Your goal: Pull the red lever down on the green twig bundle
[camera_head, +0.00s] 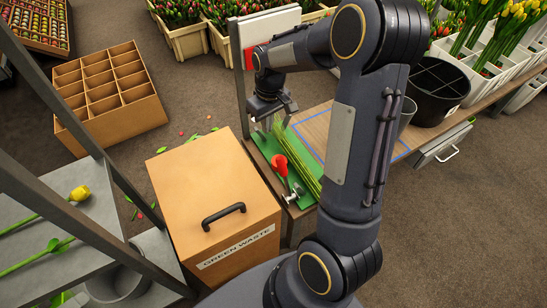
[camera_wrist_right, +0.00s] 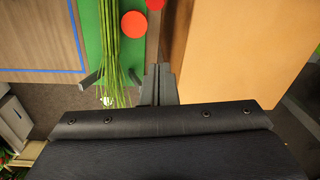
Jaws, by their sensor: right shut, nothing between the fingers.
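The red lever (camera_head: 281,166) stands up from the green board (camera_head: 259,153) at the table's near edge. The green twig bundle (camera_head: 306,160) lies along this board, right of the lever. In the right wrist view, the twigs (camera_wrist_right: 112,55) run beside a red disc (camera_wrist_right: 134,24), and another red piece (camera_wrist_right: 155,4) is cut by the top edge. My right gripper (camera_head: 273,125) is over the far end of the board, apart from the lever. Its fingers (camera_wrist_right: 158,70) are together and empty, just beside the twigs in the picture. My left gripper is out of view.
The green waste box (camera_head: 214,165) with a black handle stands close left of the board. A wooden table (camera_head: 318,128) with blue outlines and a black bucket (camera_head: 436,90) lie to the right. A grey shelf (camera_head: 85,190) with tulips is at left.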

